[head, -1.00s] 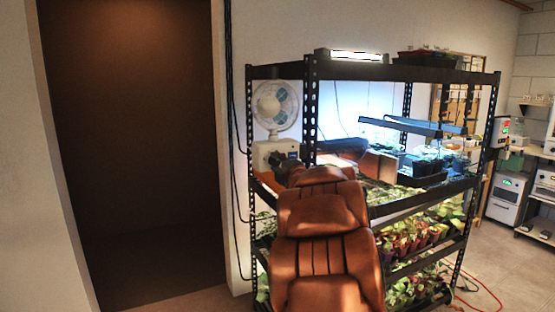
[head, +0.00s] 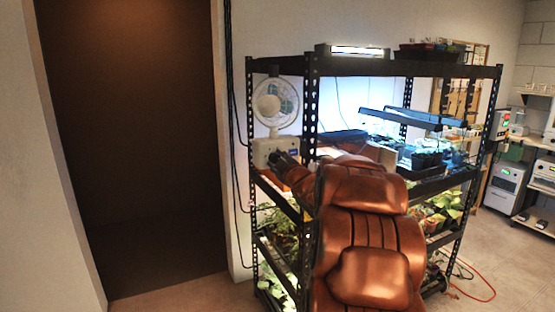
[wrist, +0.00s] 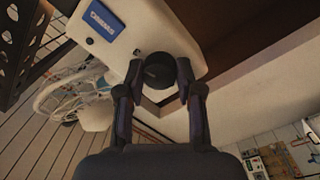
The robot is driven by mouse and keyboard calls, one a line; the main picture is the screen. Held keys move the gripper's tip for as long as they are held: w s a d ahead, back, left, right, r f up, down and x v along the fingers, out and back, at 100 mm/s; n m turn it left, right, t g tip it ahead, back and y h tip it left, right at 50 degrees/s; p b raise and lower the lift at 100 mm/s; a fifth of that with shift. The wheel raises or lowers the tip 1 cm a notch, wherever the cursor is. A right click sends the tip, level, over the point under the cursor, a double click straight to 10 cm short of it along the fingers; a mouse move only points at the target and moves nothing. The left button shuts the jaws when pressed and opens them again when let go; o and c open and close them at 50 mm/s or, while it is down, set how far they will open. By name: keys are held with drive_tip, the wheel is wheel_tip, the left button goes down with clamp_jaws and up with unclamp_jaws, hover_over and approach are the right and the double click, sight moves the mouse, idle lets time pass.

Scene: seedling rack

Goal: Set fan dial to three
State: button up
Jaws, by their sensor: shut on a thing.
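The fan (head: 274,103) stands on the upper shelf at the left end of the rack, with a white base box (head: 265,152) below its round guard. In the wrist view the white base (wrist: 128,28) carries a blue label (wrist: 101,20) and a round black dial (wrist: 159,70). My gripper (wrist: 158,78) is shut on the dial, one finger on each side of it. In the head view my gripper (head: 283,160) is at the front of the base, partly hidden by my arm. The dial's markings and pointer cannot be read.
The black rack (head: 310,130) has an upright post close to my gripper and arm. Potted plants (head: 435,210) fill the lower shelves and a lamp (head: 405,118) hangs over the trays. A dark doorway is at the left. An orange cord (head: 480,290) lies on the floor.

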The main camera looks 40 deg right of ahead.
drive_tip(key=shift+f, duration=0.1)
idle(0.5)
drive_tip(key=o, duration=1.2)
drive_tip(key=shift+c, duration=0.2)
drive_tip(key=v, duration=1.2)
drive_tip(key=shift+a+m, duration=0.1)
drive_tip(key=shift+m, duration=0.2)
